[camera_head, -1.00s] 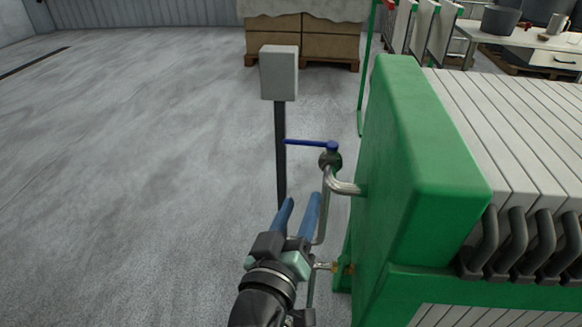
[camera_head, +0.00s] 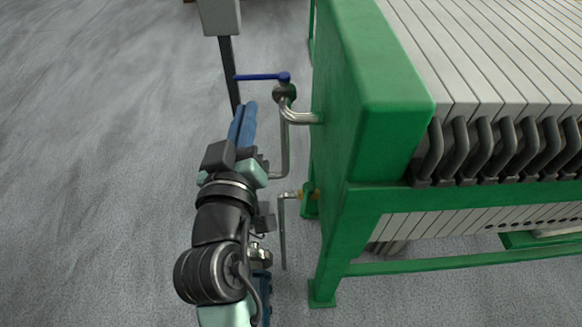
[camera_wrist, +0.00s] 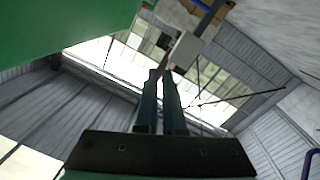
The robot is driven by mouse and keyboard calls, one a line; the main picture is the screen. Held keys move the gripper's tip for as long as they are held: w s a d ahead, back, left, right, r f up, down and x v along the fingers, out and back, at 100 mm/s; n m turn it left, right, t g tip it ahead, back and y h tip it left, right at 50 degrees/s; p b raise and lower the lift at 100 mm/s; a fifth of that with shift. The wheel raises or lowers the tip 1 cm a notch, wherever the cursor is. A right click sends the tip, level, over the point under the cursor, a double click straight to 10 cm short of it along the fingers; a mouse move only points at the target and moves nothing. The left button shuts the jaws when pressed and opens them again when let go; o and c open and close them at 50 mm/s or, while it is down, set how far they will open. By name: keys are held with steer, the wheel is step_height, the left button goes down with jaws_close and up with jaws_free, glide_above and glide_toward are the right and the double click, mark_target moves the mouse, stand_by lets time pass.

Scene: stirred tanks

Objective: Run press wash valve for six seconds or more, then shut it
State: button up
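The valve with a blue lever (camera_head: 260,77) sits on a bent metal pipe at the end of the green filter press (camera_head: 388,85). The lever lies level and points left, across the upright pipe below it. My gripper (camera_head: 243,108) is below and left of the lever, apart from it, with its blue fingers pointing up the picture. In the wrist view the fingers (camera_wrist: 160,72) are close together with a narrow gap, and nothing shows held between them. A blue bar at the top of that view (camera_wrist: 208,16) may be the lever; I cannot be sure.
A grey box on a dark post (camera_head: 219,16) stands just behind and left of the lever. A second small pipe fitting (camera_head: 291,195) sticks out low from the press frame, right of my arm. The floor to the left is clear.

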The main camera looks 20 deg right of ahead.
steer(key=f+m+y+b, duration=0.1)
steer(key=f, duration=0.3)
steer(key=f+y+b, duration=0.1)
steer(key=f+b, duration=0.1)
steer(key=f, duration=0.2)
steer(key=a+f+m+y+b, duration=0.1)
steer(key=f, duration=0.3)
steer(key=shift+s+f+m, duration=0.3)
steer(key=shift+s+f, duration=0.05)
steer(key=shift+s, duration=0.05)
jaws_close()
steer(key=m+h+b, duration=0.2)
steer(key=m+b, duration=0.8)
steer(key=m, duration=0.7)
glide_toward(306, 203)
steer(key=w+d, duration=0.4)
steer(key=w, duration=0.2)
steer(key=shift+f, duration=0.3)
steer(key=shift+a+r+m+p, duration=0.15)
steer(key=shift+m+p, duration=0.15)
steer(key=shift+p, duration=0.35)
